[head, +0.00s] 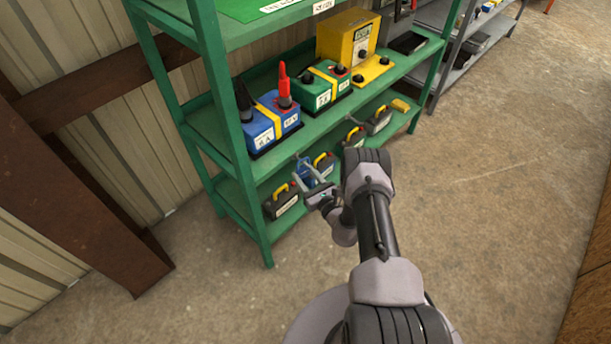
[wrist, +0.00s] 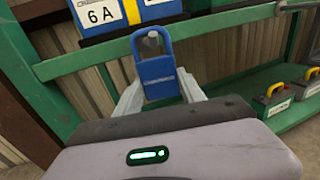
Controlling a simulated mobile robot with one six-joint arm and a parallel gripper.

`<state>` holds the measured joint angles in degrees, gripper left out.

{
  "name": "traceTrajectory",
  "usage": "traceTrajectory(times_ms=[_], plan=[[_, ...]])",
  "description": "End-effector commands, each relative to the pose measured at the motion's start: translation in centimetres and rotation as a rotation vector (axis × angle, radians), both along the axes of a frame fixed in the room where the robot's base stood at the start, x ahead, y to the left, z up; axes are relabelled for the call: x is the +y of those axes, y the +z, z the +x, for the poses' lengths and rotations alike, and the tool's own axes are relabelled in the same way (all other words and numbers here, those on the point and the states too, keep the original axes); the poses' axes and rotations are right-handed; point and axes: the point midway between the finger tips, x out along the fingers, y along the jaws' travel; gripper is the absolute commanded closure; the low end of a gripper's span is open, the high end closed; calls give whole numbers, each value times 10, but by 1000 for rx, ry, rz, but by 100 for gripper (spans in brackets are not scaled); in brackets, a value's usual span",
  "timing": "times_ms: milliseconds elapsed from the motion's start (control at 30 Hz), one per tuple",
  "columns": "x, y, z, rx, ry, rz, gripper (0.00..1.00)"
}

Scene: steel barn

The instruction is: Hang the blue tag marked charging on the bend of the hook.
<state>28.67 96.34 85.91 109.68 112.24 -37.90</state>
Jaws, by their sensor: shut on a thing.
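My gripper (wrist: 160,95) is shut on the blue tag (wrist: 157,82), with one pale finger on each side of its lower body. The tag is upright, with a loop at its top and a small white label too small to read. A grey rounded end, likely the hook (wrist: 152,40), shows inside the tag's loop. I cannot tell whether it passes through the loop or is only behind it.
The green shelf (head: 238,168) holds a blue battery (head: 268,128) marked 6 A just above my gripper. A green battery (head: 322,90) and a yellow charger (head: 347,45) stand beside it. Several dark batteries with yellow handles (head: 281,200) sit on the lower board. The floor (head: 490,150) to the right is clear.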

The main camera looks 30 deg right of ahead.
Motion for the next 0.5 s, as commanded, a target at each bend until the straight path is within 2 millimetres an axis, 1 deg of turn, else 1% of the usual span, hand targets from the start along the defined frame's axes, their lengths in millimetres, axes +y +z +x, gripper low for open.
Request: traceTrajectory(times_ms=[300, 333, 433, 500], plan=[[0, 0, 0, 0, 0, 0, 76], [0, 0, 0, 0, 0, 0, 50], [0, 0, 0, 0, 0, 0, 30], [0, 0, 0, 0, 0, 0, 28]])
